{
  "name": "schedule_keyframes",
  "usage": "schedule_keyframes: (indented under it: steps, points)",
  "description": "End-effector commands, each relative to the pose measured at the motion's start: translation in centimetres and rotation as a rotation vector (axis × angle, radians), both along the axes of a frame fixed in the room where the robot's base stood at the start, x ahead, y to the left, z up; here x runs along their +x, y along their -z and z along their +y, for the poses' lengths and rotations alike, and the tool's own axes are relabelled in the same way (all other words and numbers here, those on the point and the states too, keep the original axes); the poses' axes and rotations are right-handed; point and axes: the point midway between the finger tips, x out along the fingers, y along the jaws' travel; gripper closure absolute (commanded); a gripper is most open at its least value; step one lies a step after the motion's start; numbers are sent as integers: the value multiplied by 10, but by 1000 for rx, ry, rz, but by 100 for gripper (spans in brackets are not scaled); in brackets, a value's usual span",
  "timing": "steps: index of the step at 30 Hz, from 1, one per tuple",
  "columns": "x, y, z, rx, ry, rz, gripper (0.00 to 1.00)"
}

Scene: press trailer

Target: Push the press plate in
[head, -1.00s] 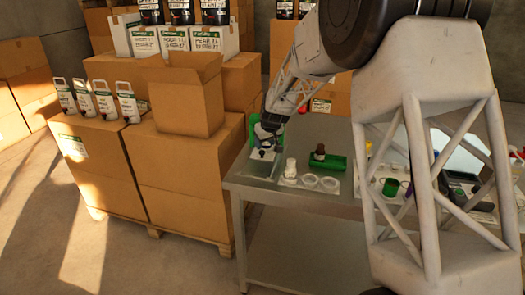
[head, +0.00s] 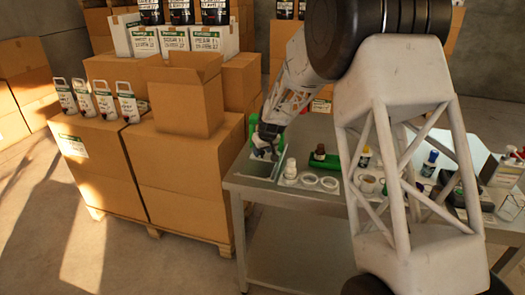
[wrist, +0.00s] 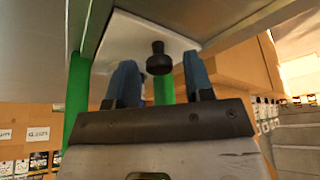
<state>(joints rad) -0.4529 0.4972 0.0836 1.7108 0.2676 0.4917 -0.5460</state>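A pale flat plate (wrist: 130,38) with a black knob (wrist: 158,62) on it shows in the wrist view; I take it to be the press plate. My gripper (wrist: 159,72) has two blue fingers spread apart, one on each side of the knob. I cannot tell whether they touch it. In the head view my gripper (head: 267,139) is at the far left corner of the table, beside the green frame (head: 253,124), and partly hides the press.
The grey metal table (head: 238,182) holds a white bottle (head: 291,168), two white rings, a brown bottle (head: 319,152) by a green tray (head: 325,165), and more bottles at right. Stacked cardboard boxes (head: 185,165) stand close to the table's left edge.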

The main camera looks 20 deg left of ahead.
Motion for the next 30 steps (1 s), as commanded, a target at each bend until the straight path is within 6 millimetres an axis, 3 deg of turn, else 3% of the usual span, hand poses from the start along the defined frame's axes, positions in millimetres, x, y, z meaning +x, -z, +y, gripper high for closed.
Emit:
schedule_keyframes:
  steps: [1,9,29,30]
  points:
    - [0,0,0,0,0,0,61]
    - [0,0,0,0,0,0,100]
    - [17,-1,0,2,1,-3,100]
    - [17,-1,0,1,2,-3,72]
